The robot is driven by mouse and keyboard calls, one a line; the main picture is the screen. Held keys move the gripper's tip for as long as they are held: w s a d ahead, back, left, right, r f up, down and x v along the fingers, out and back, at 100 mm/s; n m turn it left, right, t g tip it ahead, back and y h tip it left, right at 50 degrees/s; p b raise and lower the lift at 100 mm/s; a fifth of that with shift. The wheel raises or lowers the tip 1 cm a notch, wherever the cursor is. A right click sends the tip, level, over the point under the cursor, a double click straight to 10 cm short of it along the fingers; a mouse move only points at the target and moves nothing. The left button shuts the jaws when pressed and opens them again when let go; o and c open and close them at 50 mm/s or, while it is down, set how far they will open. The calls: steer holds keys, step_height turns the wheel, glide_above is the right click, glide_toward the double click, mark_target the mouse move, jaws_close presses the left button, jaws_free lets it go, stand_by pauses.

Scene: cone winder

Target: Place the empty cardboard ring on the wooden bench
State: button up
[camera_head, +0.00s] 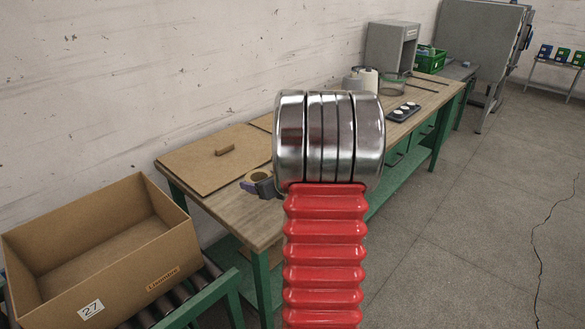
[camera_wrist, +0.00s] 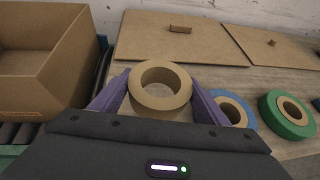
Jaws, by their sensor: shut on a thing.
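The empty cardboard ring (camera_wrist: 142,94) is a thick tan ring with an open hole. My gripper (camera_wrist: 160,88) has purple fingers, one on each side of the ring, and is shut on it. The ring also shows in the head view (camera_head: 259,175), partly hidden by my gripper (camera_head: 263,187). The wooden bench (camera_head: 240,217) runs from the left front to the back right, and its top also shows in the wrist view (camera_wrist: 222,77). The ring is over the bench's near end; I cannot tell whether it touches the top.
A blue roll (camera_wrist: 237,104) and a green roll (camera_wrist: 284,127) lie right of the ring. Brown boards (camera_wrist: 172,42) lie behind it. A cardboard box (camera_head: 105,255) stands left on rollers. A dark tray (camera_head: 403,112) and grey cabinet (camera_head: 391,48) are farther along the bench.

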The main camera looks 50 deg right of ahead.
glide_above(262, 210)
steer(key=shift+f, duration=2.95)
steer(key=shift+f, duration=0.15)
steer(key=shift+f, duration=1.75)
steer(key=shift+f, duration=0.1)
steer(key=o, duration=1)
steer(key=v, duration=1.2)
steer(key=shift+s+d, duration=0.1)
